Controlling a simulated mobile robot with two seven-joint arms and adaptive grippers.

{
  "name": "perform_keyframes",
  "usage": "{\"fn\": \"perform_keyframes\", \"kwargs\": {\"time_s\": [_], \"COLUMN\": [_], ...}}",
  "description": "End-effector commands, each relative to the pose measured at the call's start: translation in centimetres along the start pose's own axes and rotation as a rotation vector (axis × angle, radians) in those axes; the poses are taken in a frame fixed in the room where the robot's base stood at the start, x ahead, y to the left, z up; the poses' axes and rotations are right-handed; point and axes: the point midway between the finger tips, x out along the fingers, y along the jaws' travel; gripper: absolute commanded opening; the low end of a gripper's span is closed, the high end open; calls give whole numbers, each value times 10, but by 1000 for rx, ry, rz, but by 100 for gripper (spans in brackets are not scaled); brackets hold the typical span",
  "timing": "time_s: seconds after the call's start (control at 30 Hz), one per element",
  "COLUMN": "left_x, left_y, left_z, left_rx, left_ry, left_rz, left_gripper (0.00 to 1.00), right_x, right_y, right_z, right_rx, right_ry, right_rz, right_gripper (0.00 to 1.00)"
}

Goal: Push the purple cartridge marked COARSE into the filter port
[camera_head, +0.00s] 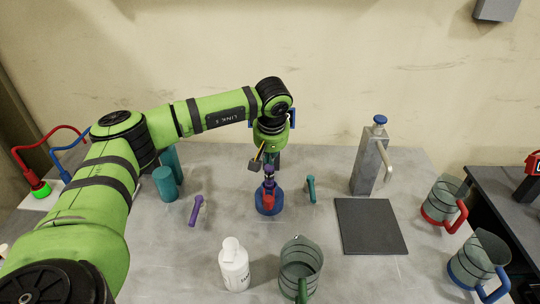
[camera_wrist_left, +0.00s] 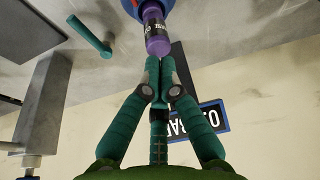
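The purple cartridge (camera_head: 268,180) stands upright in the red and blue filter port (camera_head: 266,207), with its upper part sticking out. In the left wrist view the purple cartridge (camera_wrist_left: 157,32) shows a dark label with pale letters, only partly readable, and its far end goes into the blue and red port (camera_wrist_left: 172,5). My left gripper (camera_head: 269,163) is above the cartridge. In the left wrist view its teal fingers (camera_wrist_left: 161,62) are together with nothing seen between them, their tips close to the cartridge's outer end. I cannot tell whether they touch. My right gripper is not in view.
A purple handled piece (camera_head: 196,210) and a teal one (camera_head: 311,188) lie either side of the port. A white bottle (camera_head: 233,265) and jug (camera_head: 299,268) stand in front. A metal tap column (camera_head: 366,163) and dark mat (camera_head: 370,227) are right, teal cylinders (camera_head: 165,184) left.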

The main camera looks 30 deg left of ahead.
Motion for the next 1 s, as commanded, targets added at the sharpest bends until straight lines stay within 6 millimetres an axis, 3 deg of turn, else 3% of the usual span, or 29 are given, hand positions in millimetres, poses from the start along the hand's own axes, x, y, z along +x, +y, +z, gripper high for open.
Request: {"fn": "perform_keyframes", "kwargs": {"time_s": [0.03, 0.17, 1.0], "left_x": [10, 18, 27], "left_y": [0, 0, 0], "left_z": [1, 1, 3], "left_rx": [0, -1, 0], "left_ry": [-1, 0, -2], "left_rz": [-1, 0, 1], "left_gripper": [0, 0, 0], "right_x": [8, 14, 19], "right_y": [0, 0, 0], "right_z": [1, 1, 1], "right_rx": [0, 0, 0], "right_ry": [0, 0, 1], "right_rz": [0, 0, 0], "right_gripper": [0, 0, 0]}}
